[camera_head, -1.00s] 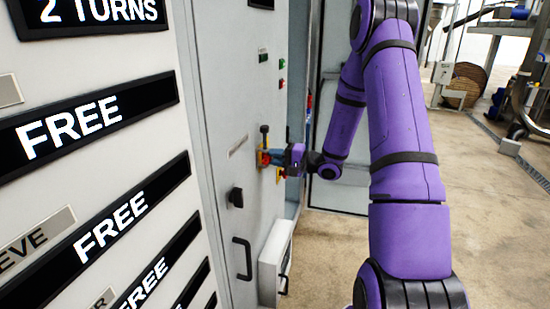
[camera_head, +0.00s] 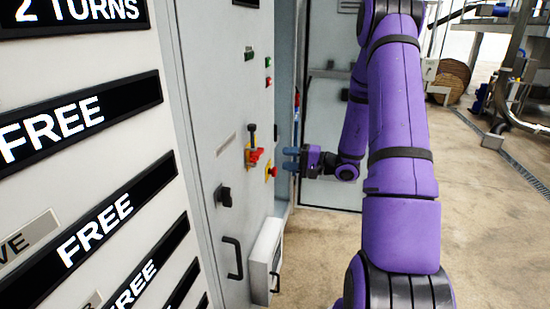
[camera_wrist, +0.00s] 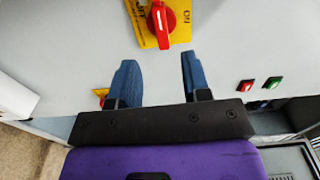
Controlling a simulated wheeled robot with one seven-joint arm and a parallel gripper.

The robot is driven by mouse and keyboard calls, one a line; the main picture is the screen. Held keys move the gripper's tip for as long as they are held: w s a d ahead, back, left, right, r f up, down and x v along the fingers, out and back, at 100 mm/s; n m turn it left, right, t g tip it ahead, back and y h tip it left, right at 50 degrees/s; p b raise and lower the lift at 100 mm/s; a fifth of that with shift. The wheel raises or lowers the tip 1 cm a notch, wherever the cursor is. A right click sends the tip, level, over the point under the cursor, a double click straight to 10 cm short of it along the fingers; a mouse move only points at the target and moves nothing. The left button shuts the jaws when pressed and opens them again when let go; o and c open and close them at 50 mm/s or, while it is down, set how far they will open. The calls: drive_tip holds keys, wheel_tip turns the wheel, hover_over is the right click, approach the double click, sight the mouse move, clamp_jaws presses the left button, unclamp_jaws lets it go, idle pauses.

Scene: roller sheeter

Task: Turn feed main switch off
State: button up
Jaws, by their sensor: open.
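A red rotary switch handle (camera_head: 255,156) on a yellow plate sits on the grey cabinet front, below a black part. In the wrist view, the red handle (camera_wrist: 161,24) is at the top, roughly upright in the picture and slightly tilted. Lettering on its plate is partly cut off; "ON" seems to stand at its right. My gripper (camera_head: 290,159) is to the right of the switch, apart from it. In the wrist view my gripper (camera_wrist: 157,78) has its two blue fingers spread, with nothing between them and the handle beyond their tips.
A red button on yellow (camera_head: 271,172) sits just right of the switch; it is partly hidden by the left finger in the wrist view. A black knob (camera_head: 223,195), a black door handle (camera_head: 232,258) and a white box (camera_head: 265,262) are lower on the cabinet.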

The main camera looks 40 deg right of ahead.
drive_tip(key=shift+v, duration=1.05)
drive_tip(key=shift+r, duration=0.1)
drive_tip(key=s+a+r+n+g, duration=0.4)
drive_tip(key=s+a+r+g, duration=0.15)
drive_tip(key=a, duration=0.45)
drive_tip(key=s+a+r+n+g, duration=0.45)
drive_tip(key=a+r+g, duration=0.25)
drive_tip(key=a, duration=0.3)
drive_tip(key=s+a+r+n+t+h, duration=0.1)
drive_tip(key=s+r+t+h, duration=0.1)
drive_tip(key=s+r+h, duration=0.2)
drive_tip(key=s+a+r+t+h, duration=0.1)
drive_tip(key=s+r+h, duration=0.4)
drive_tip(key=s, duration=0.6)
drive_tip(key=shift+n+t+h, duration=0.35)
drive_tip(key=shift+h, duration=0.65)
